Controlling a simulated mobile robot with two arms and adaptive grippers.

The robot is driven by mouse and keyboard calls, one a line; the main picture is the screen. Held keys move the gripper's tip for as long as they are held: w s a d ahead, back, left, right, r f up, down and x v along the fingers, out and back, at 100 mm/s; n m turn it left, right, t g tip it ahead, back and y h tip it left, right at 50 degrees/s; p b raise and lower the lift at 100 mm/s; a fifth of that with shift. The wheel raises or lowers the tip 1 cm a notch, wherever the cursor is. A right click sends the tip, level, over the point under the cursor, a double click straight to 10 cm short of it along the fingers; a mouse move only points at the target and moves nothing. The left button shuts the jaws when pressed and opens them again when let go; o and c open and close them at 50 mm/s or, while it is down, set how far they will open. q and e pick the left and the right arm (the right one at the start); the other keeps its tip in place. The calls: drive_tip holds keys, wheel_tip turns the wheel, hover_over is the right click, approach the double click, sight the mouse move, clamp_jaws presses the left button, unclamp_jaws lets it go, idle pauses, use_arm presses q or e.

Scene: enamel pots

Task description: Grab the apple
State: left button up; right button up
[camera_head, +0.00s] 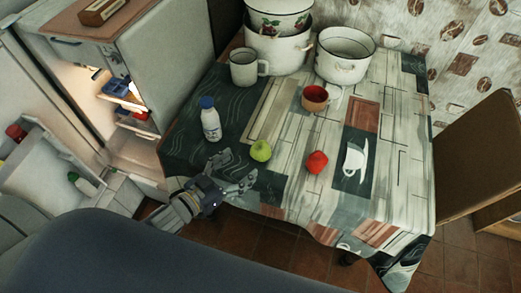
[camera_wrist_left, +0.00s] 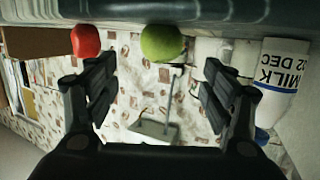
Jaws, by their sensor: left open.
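A green apple (camera_head: 260,151) stands on the patterned tablecloth near the table's front left. A red, rounded fruit or vegetable (camera_head: 317,161) sits to its right; its exact kind is hard to tell. My left gripper (camera_head: 235,170) is open and empty at the table's front left edge, just left of and nearer than the green apple. In the left wrist view, which looks upside down, the green apple (camera_wrist_left: 161,43) shows between the open fingers (camera_wrist_left: 158,75), beyond their tips. The red item (camera_wrist_left: 85,41) is at the left there. My right gripper is not in view.
A milk bottle (camera_head: 210,122) with a blue cap stands close behind and left of the gripper. A grey mug (camera_head: 245,68), a red cup (camera_head: 315,98) and enamel pots (camera_head: 345,58) stand farther back. An open fridge (camera_head: 75,90) is at left, a chair (camera_head: 480,150) at right.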

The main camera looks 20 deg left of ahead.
sight(261, 150)
use_arm(q)
drive_tip(key=x, duration=0.5)
drive_tip(key=shift+w+d+f, duration=0.1)
drive_tip(key=shift+w+d, duration=0.1)
drive_tip(key=shift+w, duration=0.15)
drive_tip(key=shift+f+p+x, duration=0.1)
drive_tip(key=shift+p+x, duration=0.2)
drive_tip(key=shift+x, duration=0.9)
drive_tip(key=shift+f+p+x, duration=0.15)
drive_tip(key=shift+p+x, duration=0.1)
drive_tip(key=shift+x, duration=0.95)
drive_tip(key=shift+s+a, duration=0.1)
drive_tip(key=shift+a, duration=0.05)
drive_tip(key=c, duration=1.2)
